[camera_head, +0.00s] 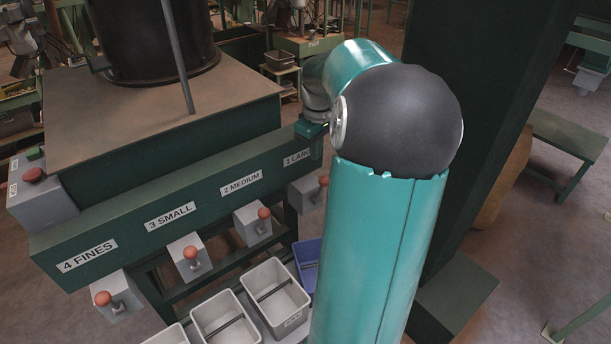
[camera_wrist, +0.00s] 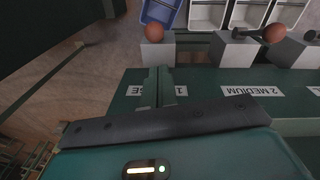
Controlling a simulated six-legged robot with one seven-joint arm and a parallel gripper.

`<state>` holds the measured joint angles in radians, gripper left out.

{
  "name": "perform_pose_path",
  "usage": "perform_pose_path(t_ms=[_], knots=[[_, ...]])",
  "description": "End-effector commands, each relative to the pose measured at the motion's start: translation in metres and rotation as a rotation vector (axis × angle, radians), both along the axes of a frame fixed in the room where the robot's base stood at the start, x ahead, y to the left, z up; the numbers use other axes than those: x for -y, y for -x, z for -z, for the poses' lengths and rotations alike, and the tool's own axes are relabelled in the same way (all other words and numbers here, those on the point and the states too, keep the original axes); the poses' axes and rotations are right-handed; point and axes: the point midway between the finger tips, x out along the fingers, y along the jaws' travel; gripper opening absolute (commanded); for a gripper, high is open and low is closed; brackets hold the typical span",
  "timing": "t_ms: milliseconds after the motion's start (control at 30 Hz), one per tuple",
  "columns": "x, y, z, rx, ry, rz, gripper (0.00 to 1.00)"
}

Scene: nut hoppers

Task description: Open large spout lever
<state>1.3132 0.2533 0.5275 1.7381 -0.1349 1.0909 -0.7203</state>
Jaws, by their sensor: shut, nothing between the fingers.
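The large spout (camera_head: 307,193) is a grey box under the sign "1 LARGE" (camera_head: 297,157), at the right end of the green beam, partly hidden by my arm. Its lever has a red-orange knob (camera_head: 323,181). In the wrist view the picture is turned over, and the knob (camera_wrist: 154,33) stands against the grey spout box (camera_wrist: 158,52). My gripper (camera_wrist: 159,69) is shut and empty. Its fingers cross the large sign and their tips end close to the spout box, short of the knob in the picture. I cannot tell whether they touch. The fingers are hidden in the head view.
A blue bin (camera_head: 299,255) stands below the large spout. White bins (camera_head: 278,318) stand to its left. The medium spout (camera_head: 252,224), with its own red-knobbed lever, is beside the large one. A dark post (camera_head: 475,110) rises right of my arm.

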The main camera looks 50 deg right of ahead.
Motion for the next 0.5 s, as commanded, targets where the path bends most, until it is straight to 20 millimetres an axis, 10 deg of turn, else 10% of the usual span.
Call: perform_pose_path(t_ms=[500], knots=[[0.004,0.003,0.014,-0.002,-0.003,0.008,0.00]])
